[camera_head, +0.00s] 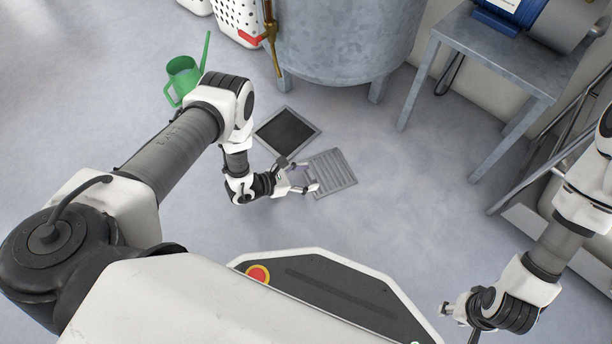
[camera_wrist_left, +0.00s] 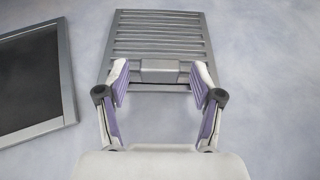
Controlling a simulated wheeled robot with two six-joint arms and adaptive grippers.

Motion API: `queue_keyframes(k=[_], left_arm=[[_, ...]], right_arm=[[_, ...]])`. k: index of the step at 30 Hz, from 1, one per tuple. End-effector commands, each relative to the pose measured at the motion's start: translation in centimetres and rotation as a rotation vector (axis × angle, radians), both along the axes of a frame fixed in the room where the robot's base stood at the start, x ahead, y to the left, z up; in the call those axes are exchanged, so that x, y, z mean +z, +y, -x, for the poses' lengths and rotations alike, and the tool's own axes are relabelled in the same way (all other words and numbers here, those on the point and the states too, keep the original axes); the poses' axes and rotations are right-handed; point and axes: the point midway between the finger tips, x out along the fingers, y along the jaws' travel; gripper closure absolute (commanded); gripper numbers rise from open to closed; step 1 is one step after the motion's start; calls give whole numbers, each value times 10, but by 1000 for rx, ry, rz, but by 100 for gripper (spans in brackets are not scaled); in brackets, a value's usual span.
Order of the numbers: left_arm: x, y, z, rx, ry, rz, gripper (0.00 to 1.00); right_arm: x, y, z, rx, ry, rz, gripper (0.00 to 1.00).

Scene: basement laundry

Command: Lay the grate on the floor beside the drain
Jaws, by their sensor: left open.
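The grey slatted grate (camera_head: 333,173) appears to lie flat on the floor, just right of the square drain (camera_head: 287,132), which is a dark opening in a metal frame. In the left wrist view, the grate (camera_wrist_left: 160,42) has a small block-like grip (camera_wrist_left: 160,71) on its near edge. My left gripper (camera_head: 308,178) is open at the grate's near left edge. Its purple-padded fingers (camera_wrist_left: 160,85) stand on either side of the grip, with gaps visible. The drain frame (camera_wrist_left: 69,75) shows at the left there. My right gripper (camera_head: 450,309) is at the lower right, far from the grate; its jaws are unclear.
A green watering can (camera_head: 182,78) stands left of the drain. A metal tank (camera_head: 340,40) on legs stands behind it, with a white basket (camera_head: 238,15) further back. A metal table (camera_head: 500,50) and a railing are at the right. The floor right of the grate is clear.

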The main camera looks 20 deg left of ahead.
Motion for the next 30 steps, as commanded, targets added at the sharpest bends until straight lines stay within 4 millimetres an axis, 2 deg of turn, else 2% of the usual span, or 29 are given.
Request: queue_keyframes(k=[5, 12, 18, 28, 30], left_arm=[[14, 10, 11, 2, 2, 0, 34], [40, 49, 53, 4, 3, -1, 34], [49, 72, 77, 1, 1, 0, 34], [48, 75, 82, 0, 0, 0, 34], [53, 73, 83, -9, 7, 0, 34]], right_arm=[[18, 0, 3, -5, 9, -2, 60], [54, 1, 7, -2, 18, -4, 60], [67, 1, 8, 2, 22, -4, 60], [66, 2, 8, 3, 22, -4, 60], [71, 1, 8, 3, 22, -4, 60]])
